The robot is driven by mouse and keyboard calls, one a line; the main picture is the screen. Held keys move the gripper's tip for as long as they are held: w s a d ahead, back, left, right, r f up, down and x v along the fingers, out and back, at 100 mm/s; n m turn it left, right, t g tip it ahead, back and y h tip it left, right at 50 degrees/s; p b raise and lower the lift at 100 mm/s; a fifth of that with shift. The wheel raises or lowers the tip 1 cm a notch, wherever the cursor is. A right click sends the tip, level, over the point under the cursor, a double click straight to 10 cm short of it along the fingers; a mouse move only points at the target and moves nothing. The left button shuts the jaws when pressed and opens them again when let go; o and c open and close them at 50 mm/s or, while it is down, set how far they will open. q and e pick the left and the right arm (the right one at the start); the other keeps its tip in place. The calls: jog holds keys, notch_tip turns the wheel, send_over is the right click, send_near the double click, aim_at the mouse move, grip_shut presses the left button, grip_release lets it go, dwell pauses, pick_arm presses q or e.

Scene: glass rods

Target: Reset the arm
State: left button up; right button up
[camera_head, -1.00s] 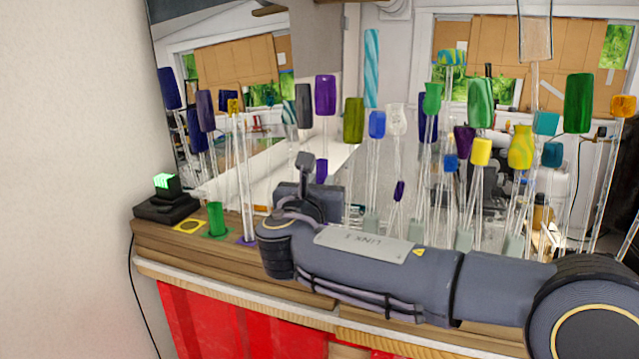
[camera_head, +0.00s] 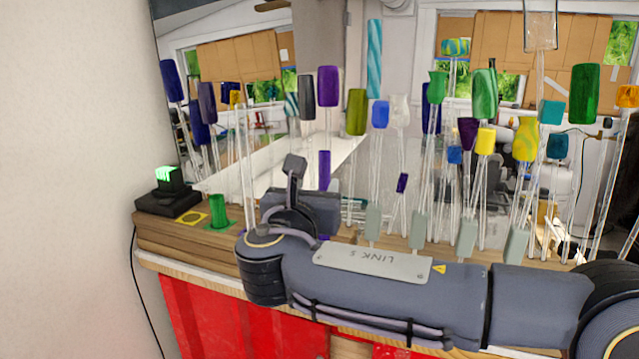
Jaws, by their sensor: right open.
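My right arm (camera_head: 380,275) comes in from the right and lies low across the front of the wooden counter. My right gripper (camera_head: 294,172) is at the arm's left end, pointing up and away from me. It is open, with nothing seen between its fingers; one dark finger shows best. Clear rods (camera_head: 246,150) rise just left of it, their lower ends hidden by my wrist. A purple-capped rod (camera_head: 324,168) stands behind it to the right. My left gripper is not in view.
Many clear rods with coloured ends, such as a green one (camera_head: 584,93) and a blue one (camera_head: 380,114), crowd the counter behind my arm. A green cylinder (camera_head: 219,210), a yellow square (camera_head: 191,218) and a black device (camera_head: 167,203) are at the left. Red fabric (camera_head: 210,315) hangs below.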

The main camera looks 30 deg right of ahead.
jog(key=s+d+f+m+g+y, duration=0.35)
jog(key=s+f+m, duration=0.25)
jog(key=f, duration=0.4)
jog(key=s+d+f+m+g+y, duration=0.25)
jog(key=s+f+m+g, duration=0.2)
jog(key=s+f, duration=0.35)
jog(key=s+a+f+m+y, duration=0.9)
jog(key=a+m, duration=0.3)
jog(key=m, duration=0.7)
jog(key=shift+s+a+f+y, duration=0.4)
jog(key=shift+f+y, duration=0.1)
jog(key=shift+f, duration=0.15)
